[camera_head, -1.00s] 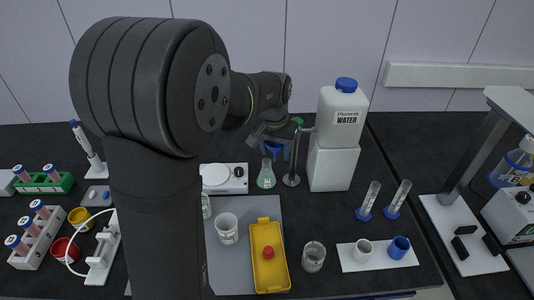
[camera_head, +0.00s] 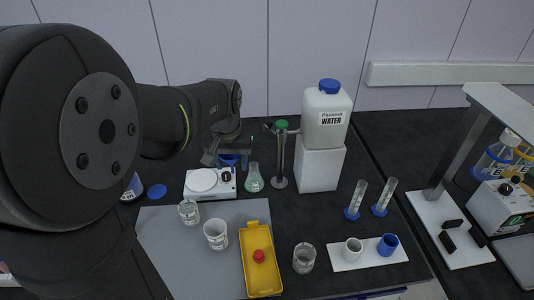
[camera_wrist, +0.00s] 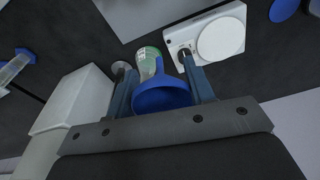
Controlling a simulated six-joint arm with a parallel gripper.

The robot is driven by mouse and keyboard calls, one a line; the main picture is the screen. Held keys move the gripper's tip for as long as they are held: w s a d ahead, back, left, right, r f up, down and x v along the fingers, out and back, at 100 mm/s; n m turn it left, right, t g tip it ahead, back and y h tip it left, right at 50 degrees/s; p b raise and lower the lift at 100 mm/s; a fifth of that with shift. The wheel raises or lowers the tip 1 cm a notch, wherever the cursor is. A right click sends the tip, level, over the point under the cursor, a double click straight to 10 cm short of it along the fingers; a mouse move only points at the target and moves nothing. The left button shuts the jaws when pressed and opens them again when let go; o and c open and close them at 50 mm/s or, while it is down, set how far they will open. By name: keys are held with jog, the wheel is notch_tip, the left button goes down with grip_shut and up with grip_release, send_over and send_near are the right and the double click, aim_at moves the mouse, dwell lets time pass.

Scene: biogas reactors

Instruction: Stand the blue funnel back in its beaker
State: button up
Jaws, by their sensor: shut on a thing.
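The blue funnel (camera_head: 229,160) is held by my gripper (camera_head: 222,151) above the bench, near the back edge of the white balance. In the wrist view the funnel (camera_wrist: 162,97) sits between the two fingers of my gripper (camera_wrist: 158,68), wide mouth toward the camera; its stem is mostly hidden. My gripper is shut on it. Clear glass beakers stand on the bench: one at the mat's back (camera_head: 189,212), one in the mat's middle (camera_head: 216,234), and one right of the yellow tray (camera_head: 304,258). I cannot tell which is the funnel's.
The white balance (camera_head: 209,183), a conical flask (camera_head: 254,178) and a metal stand (camera_head: 280,160) are close to the gripper. The water bottle (camera_head: 325,118) stands on a white block to the right. A yellow tray (camera_head: 249,243) lies on the grey mat (camera_head: 168,232). Two cylinders stand farther right.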

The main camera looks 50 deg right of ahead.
jog(key=w+a+f+n, duration=0.3)
jog(key=w+a, duration=0.3)
jog(key=a, duration=0.6)
send_near(188, 208)
jog(key=shift+s+f+t, duration=0.3)
jog(key=shift+s+f, duration=0.35)
jog(key=shift+a+f, duration=0.1)
jog(key=shift+f, duration=2.7)
dwell(0.8)
jog(key=o, duration=1.5)
notch_tip(188, 208, up, 7)
dwell(0.5)
